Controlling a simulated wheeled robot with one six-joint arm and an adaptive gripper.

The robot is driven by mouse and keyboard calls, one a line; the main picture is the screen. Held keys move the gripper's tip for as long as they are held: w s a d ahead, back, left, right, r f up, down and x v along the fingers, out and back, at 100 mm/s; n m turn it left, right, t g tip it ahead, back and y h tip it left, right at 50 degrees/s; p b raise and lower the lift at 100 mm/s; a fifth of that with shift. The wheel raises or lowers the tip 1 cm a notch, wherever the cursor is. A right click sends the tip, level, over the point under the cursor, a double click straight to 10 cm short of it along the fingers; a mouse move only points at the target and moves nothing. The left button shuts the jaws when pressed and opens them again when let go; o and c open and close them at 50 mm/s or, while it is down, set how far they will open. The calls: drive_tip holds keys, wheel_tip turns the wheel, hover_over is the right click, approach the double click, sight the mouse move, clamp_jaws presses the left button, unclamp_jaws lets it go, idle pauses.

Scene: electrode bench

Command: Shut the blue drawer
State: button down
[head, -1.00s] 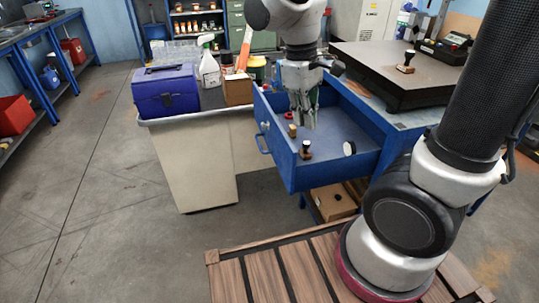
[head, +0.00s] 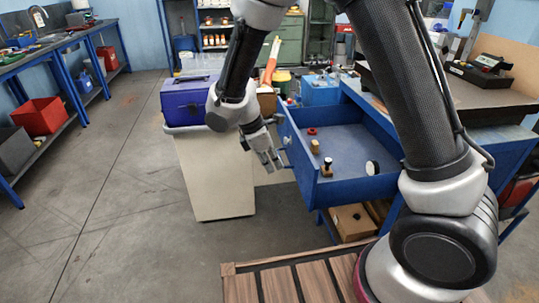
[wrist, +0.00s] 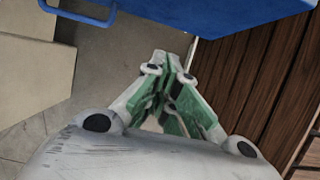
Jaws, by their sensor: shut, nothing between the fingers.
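The blue drawer (head: 345,188) is pulled open from the bench, with its front panel facing left. In the wrist view the drawer (wrist: 215,14) fills the top edge, and its blue bar handle (wrist: 88,16) shows at the top left. My gripper (head: 272,163) is shut and empty, just outside the drawer front, close to the handle. I cannot tell from the head view whether it touches. In the wrist view my gripper (wrist: 168,68) has its green-padded fingers together, with a gap to the drawer.
The open drawer holds a red ring (head: 312,131), small wooden-based pieces (head: 327,167) and a round white-faced disc (head: 372,168). A pale bin (head: 215,180) stands left of my gripper, with a blue toolbox (head: 185,98) above it.

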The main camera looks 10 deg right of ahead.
drive_tip(key=d+f, duration=0.3)
drive_tip(key=d, duration=0.2)
drive_tip(key=shift+d+f, duration=0.25)
drive_tip(key=shift+f, duration=0.1)
drive_tip(key=shift+d, duration=0.1)
